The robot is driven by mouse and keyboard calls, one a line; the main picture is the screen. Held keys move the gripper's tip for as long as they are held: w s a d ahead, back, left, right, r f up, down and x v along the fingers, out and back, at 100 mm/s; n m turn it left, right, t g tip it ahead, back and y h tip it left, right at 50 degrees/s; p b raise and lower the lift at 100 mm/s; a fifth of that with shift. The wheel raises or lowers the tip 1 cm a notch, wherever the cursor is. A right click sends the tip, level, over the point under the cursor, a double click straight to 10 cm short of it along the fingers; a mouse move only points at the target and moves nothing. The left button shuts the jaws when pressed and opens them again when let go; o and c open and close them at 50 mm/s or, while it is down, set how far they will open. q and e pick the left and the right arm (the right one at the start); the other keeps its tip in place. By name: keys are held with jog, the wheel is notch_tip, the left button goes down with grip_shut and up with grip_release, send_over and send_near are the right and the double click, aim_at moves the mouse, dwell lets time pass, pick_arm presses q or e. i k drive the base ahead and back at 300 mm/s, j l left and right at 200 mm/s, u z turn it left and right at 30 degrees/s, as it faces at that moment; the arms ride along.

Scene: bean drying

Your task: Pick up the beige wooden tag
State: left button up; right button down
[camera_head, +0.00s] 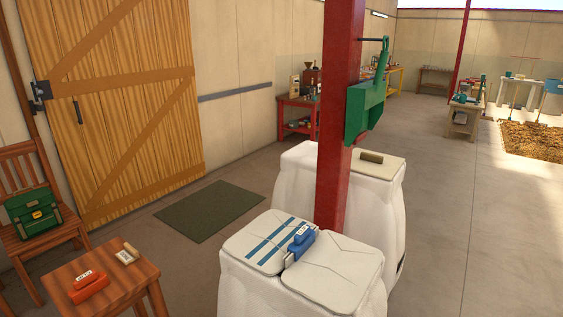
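A small beige item with a pale label (126,255) lies on the wooden stool or small table (120,282) at the lower left. It looks like the beige wooden tag, but it is too small to be sure. An orange item with a white label (88,286) lies beside it, nearer to me and apart from it. Neither of my grippers is in view.
A wooden chair (31,172) with a green bag (34,211) stands behind the small table. Large white sacks (330,282) surround a red post (340,120) at the centre; a blue item (299,245) lies on the near one. Floor around the dark mat (210,211) is clear.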

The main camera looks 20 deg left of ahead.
aim_at(129, 255)
jog(key=j+u, duration=0.1)
jog(key=u, duration=1.5)
